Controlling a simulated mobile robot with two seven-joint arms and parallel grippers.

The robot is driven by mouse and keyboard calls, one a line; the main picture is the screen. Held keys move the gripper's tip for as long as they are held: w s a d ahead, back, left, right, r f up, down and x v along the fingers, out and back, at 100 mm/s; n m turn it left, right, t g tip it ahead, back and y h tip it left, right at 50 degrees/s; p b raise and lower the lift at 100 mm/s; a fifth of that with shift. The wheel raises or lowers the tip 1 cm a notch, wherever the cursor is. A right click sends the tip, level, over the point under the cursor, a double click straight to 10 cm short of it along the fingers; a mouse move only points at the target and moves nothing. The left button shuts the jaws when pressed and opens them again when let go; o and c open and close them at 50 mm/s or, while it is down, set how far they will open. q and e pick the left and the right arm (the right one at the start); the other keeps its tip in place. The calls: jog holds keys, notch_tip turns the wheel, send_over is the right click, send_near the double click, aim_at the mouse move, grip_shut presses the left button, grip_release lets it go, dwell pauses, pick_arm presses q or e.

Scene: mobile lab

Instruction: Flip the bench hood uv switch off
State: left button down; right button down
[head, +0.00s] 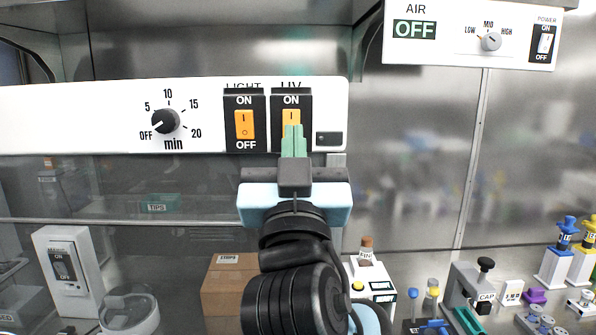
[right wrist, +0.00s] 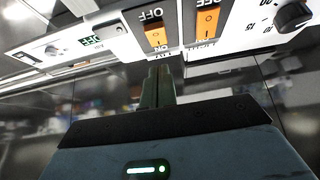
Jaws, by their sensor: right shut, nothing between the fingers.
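The UV switch (head: 291,115) is an orange rocker in a black plate on the white hood panel, with ON printed above it. Its upper half with the "I" mark shows in the head view; the lower half is hidden behind my right gripper's green fingers. My right gripper (head: 293,132) is shut and empty, its fingertips in front of that lower half. In the right wrist view the panel looks upside down, with the UV switch (right wrist: 155,35) just beyond the fingertips (right wrist: 158,72). I cannot tell whether they touch it. My left gripper is not in view.
The similar LIGHT switch (head: 245,124) sits close to the left of the UV switch, then the timer knob (head: 165,121). The AIR panel (head: 465,55) is at upper right. Below are a cardboard box (head: 228,285) and a CAP device (head: 478,288).

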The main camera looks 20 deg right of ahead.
jog(key=shift+w+d+f, duration=0.15)
jog(key=shift+w+d, duration=0.05)
jog(key=shift+w, duration=0.4)
jog(key=shift+w+d+f, duration=0.15)
jog(key=shift+w, duration=0.5)
jog(key=shift+w+d+f, duration=0.15)
jog(key=shift+w+d, duration=0.05)
jog(key=shift+w, duration=0.4)
